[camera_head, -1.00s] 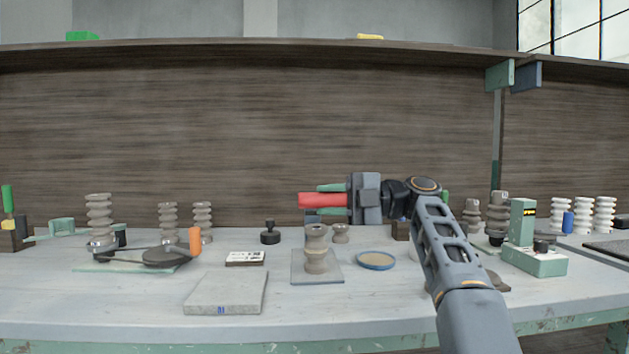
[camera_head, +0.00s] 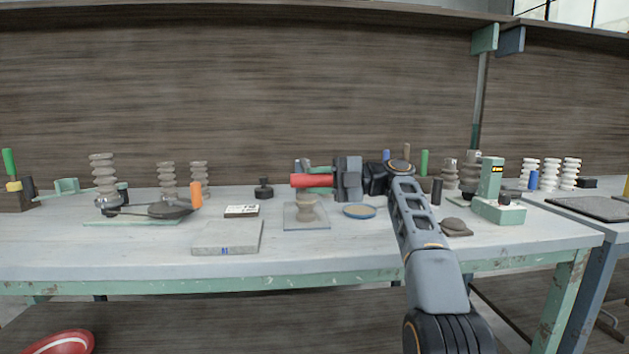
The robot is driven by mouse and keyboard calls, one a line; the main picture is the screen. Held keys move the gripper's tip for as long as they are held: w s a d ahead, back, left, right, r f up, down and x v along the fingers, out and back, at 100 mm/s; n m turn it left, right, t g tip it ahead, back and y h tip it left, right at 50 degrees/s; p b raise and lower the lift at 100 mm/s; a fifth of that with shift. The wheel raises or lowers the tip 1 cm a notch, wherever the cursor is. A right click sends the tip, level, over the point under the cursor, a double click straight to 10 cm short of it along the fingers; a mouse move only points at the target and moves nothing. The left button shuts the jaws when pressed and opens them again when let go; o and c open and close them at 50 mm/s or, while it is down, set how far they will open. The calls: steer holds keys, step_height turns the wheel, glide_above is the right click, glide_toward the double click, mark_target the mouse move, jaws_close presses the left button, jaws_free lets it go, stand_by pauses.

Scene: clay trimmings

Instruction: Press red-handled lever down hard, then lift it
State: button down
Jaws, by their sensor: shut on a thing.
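The lever's red handle (camera_head: 307,181) lies roughly level in the middle of the head view, pointing left. My gripper (camera_head: 320,178) reaches in from the right and is shut on the red handle. One pale green finger shows along the handle's upper edge. The rest of the lever is hidden behind the handle and my gripper. A ribbed beige clay piece (camera_head: 306,208) stands upright on a grey square plate (camera_head: 306,224), just below the handle in the picture. The handle covers the clay piece's top, and I cannot tell whether they touch.
A blue-rimmed dish (camera_head: 360,211) sits right of the plate. A grey slab (camera_head: 228,238) lies at the front left, near a label card (camera_head: 241,211) and a black knob (camera_head: 263,189). A green device (camera_head: 498,210) stands right of my arm. The bench's front strip is mostly clear.

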steer(key=c, duration=1)
jaws_free()
steer(key=shift+w+d, duration=0.15)
steer(key=shift+d, duration=0.1)
steer(key=shift+o, duration=1)
steer(key=shift+a, duration=0.25)
steer(key=d+p, duration=0.5)
steer(key=d, duration=0.8)
steer(key=shift+w+d, duration=0.35)
steer(key=shift+d, duration=0.05)
